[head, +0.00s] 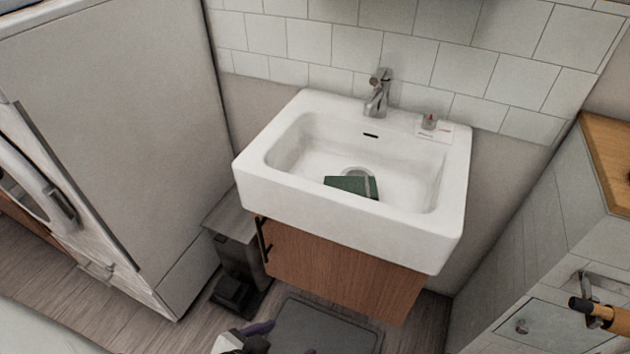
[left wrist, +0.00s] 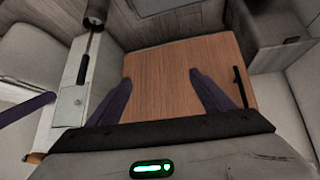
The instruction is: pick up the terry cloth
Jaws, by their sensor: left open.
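A folded dark green cloth (head: 350,185), which I take as the terry cloth, lies in the white sink (head: 450,215), by the drain ring. A lighter strip shows near its right end. My left gripper (head: 262,328) is low at the bottom edge of the head view, in front of and below the sink, away from the cloth. In the left wrist view its two purple fingers (left wrist: 160,78) are apart with nothing between them, facing the wooden cabinet. A purple piece at that view's left edge may be a finger of my right gripper; its opening does not show.
The wooden cabinet (head: 340,270) with a black handle is under the sink. A faucet (head: 377,95) stands at the sink's back. A dark pedal bin (head: 238,270) and a grey mat (head: 325,328) are on the floor. A tall white appliance (head: 120,120) stands left.

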